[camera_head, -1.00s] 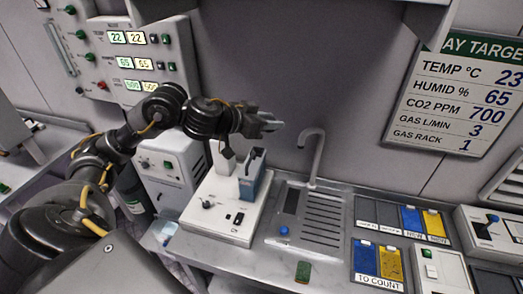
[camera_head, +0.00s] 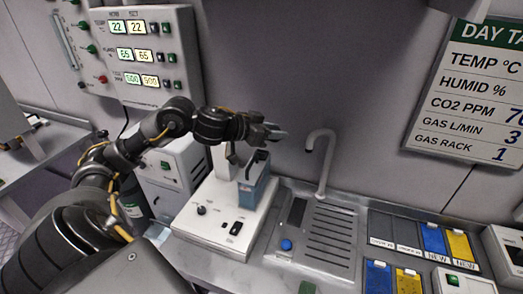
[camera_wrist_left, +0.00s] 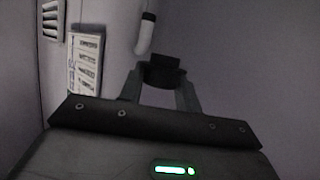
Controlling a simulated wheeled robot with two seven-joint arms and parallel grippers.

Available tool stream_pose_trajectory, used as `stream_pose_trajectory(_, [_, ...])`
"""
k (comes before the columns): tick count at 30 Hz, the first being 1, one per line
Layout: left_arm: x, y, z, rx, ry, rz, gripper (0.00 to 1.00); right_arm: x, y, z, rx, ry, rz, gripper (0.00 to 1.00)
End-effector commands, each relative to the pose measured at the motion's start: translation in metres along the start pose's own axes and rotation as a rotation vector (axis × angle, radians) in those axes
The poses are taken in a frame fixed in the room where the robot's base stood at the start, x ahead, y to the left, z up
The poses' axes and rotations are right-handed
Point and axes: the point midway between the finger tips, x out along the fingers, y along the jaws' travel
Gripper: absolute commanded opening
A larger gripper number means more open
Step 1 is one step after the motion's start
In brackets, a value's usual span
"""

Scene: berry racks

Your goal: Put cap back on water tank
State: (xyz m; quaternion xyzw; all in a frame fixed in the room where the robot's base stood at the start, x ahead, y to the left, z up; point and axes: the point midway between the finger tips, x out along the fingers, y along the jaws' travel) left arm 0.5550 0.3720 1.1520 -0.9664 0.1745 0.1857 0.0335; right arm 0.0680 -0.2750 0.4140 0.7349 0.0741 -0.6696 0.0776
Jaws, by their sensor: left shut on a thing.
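The water tank (camera_head: 258,192) is a blue-grey upright container with a dark handle-like part at its top. It stands on a white machine (camera_head: 224,208) on the counter. My left gripper (camera_head: 276,134) is above and slightly right of the tank, apart from it. In the left wrist view its fingers (camera_wrist_left: 160,92) are shut on a small dark piece, seemingly the cap (camera_wrist_left: 162,71). In the head view the held piece is too small to make out clearly. My right gripper is not in view.
A grey tap (camera_head: 324,160) rises behind a slotted sink drainer (camera_head: 325,232), right of the machine. A blue round knob (camera_head: 286,244) is at the drainer's front left. Blue and yellow cards (camera_head: 432,238) lie in trays at the right. A control panel (camera_head: 150,55) is on the wall.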

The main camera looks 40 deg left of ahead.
Motion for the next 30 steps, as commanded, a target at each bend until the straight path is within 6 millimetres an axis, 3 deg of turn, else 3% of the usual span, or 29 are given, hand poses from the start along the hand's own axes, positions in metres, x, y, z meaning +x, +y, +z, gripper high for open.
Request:
stream_pose_trajectory(5, [0.013,-0.048,0.019,-0.007,-0.003,-0.003,0.12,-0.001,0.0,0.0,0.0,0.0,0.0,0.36])
stream_pose_trajectory(12, [0.032,-0.079,0.055,-0.003,-0.001,0.001,0.12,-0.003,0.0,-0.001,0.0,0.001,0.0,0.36])
stream_pose_trajectory(22, [0.039,-0.089,0.065,0.0,0.001,0.004,0.12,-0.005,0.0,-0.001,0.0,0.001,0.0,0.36])
stream_pose_trajectory(30, [0.051,-0.092,0.094,-0.001,0.0,0.005,0.12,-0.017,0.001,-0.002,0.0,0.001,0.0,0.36])
